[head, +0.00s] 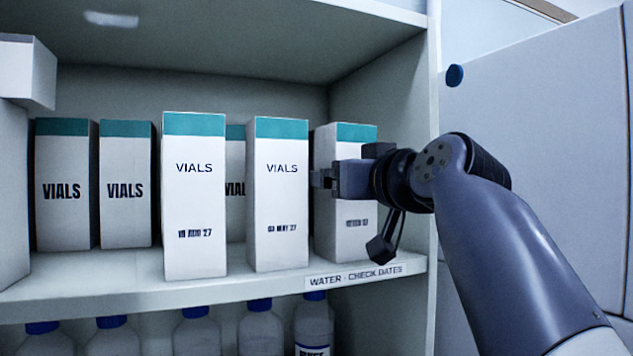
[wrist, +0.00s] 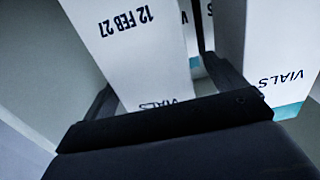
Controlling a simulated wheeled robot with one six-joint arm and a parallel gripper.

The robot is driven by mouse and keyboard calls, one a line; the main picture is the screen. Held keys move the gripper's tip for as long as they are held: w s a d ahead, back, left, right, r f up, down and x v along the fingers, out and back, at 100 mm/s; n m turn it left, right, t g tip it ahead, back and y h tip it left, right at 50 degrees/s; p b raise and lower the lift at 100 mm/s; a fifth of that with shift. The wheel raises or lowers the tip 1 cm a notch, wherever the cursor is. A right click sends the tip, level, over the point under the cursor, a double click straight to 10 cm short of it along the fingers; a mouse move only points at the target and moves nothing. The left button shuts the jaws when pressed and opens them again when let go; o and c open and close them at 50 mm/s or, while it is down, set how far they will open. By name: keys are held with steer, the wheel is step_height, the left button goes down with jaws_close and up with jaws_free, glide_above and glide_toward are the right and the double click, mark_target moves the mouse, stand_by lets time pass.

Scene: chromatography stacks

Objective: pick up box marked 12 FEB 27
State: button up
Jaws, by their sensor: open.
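The box marked 12 FEB 27 (wrist: 125,45) is white with a teal band and shows upside down in the wrist view. In the head view it is the right-hand box (head: 345,228) on the shelf, upright and partly hidden by my gripper (head: 324,179). My gripper is open. In the wrist view its fingers (wrist: 158,73) show one on each side of the box, the right one in the gap beside the neighbouring box. I cannot tell whether either finger touches the box.
The neighbouring box marked VIALS (head: 281,200) stands close on the left, and it also shows in the wrist view (wrist: 275,50). Another front box (head: 194,210) and several rear boxes (head: 62,190) stand farther left. The shelf side wall (head: 432,100) is on the right. Bottles (head: 314,325) stand below.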

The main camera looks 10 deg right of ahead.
steer(key=shift+w+a, duration=0.2)
steer(key=shift+w, duration=0.7)
steer(key=shift+c, duration=0.2)
steer(key=c, duration=1.1)
steer(key=shift+c, duration=0.2)
steer(key=shift+r, duration=0.15)
